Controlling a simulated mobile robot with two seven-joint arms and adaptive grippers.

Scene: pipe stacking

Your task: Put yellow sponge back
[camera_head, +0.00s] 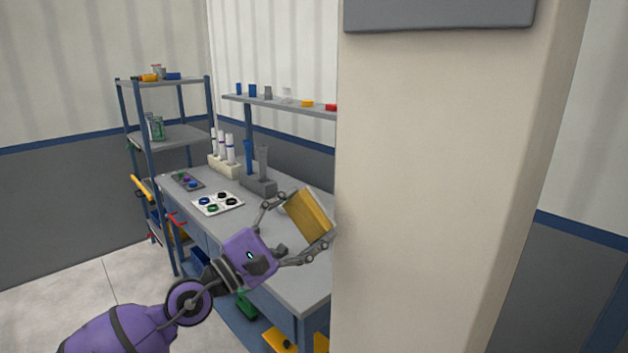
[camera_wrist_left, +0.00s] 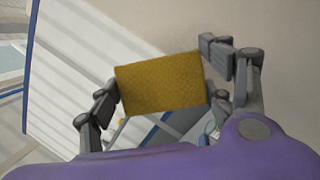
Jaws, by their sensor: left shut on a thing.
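A yellow sponge (camera_head: 308,217) is held between the fingers of my left gripper (camera_head: 296,230), above the right part of the grey workbench (camera_head: 292,279). The left gripper is shut on it, and the sponge is tilted. The left wrist view shows the sponge (camera_wrist_left: 162,83) between the two fingers of the left gripper (camera_wrist_left: 165,85), with its broad face toward the camera. The large beige column hides the bench's right end. My right gripper is not in view.
The beige column (camera_head: 440,180) stands close to the sponge on the right. The bench carries a rack of white tubes (camera_head: 224,161), a grey block with pipes (camera_head: 258,186) and a white tray of rings (camera_head: 217,204). A shelf (camera_head: 285,104) hangs behind; a shelving unit (camera_head: 165,138) stands left.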

